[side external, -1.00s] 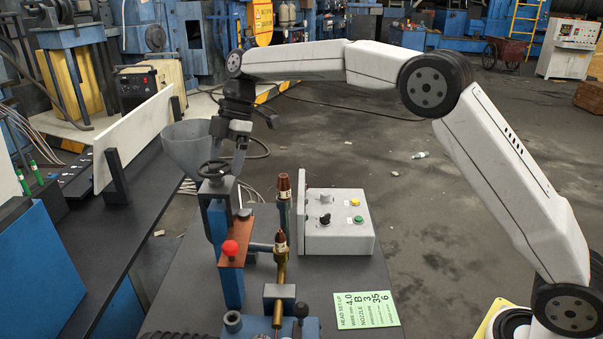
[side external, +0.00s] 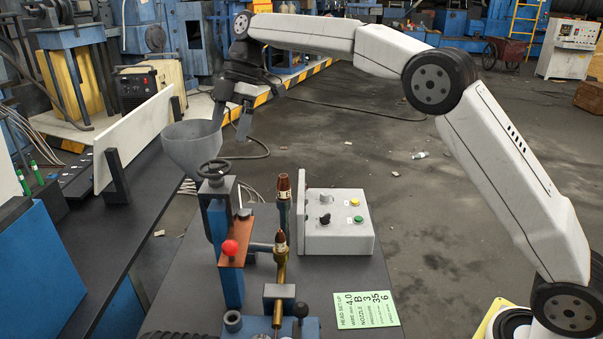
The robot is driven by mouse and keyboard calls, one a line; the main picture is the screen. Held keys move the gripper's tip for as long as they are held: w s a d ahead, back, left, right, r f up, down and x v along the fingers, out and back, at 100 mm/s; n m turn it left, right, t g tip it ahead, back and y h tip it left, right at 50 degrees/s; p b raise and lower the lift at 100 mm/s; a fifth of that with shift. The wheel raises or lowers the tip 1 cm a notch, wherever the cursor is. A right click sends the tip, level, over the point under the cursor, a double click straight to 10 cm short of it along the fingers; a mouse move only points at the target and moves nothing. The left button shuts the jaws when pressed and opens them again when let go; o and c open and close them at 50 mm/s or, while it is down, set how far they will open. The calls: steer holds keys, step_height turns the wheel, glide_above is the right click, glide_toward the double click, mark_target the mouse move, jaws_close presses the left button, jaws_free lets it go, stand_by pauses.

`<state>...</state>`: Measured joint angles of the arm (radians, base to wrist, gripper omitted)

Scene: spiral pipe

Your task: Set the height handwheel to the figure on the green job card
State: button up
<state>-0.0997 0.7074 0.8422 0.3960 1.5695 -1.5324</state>
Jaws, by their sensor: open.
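The dark height handwheel (side external: 214,169) sits on top of a blue post (side external: 222,230) beside the grey funnel. My gripper (side external: 230,128) is open and empty above the handwheel, apart from it. One finger overlaps the funnel's rim in the picture, and I cannot tell whether they touch. The green job card (side external: 367,309) lies on the dark bench at the front. It reads "HEAD SET-UP" with 4.0, B, 3, 35 and 6; the small row labels are hard to read. No scale reading on the handwheel is legible.
A grey funnel (side external: 192,148) stands close left of the handwheel. A red knob (side external: 230,248), two copper-tipped nozzles (side external: 284,187) (side external: 280,243) and a grey control box (side external: 340,222) stand on the bench (side external: 345,272). A white panel (side external: 133,138) rises at left. Air above the box is free.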

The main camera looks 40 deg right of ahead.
mark_target(225, 163)
steer(key=shift+v, duration=0.95)
steer(key=shift+s+d+f+m+t, duration=0.1)
steer(key=shift+s+f+m+t, duration=0.25)
steer(key=shift+f+m, duration=0.45)
steer(key=shift+x, duration=3.85)
steer(key=shift+s, duration=0.1)
steer(key=c, duration=0.9)
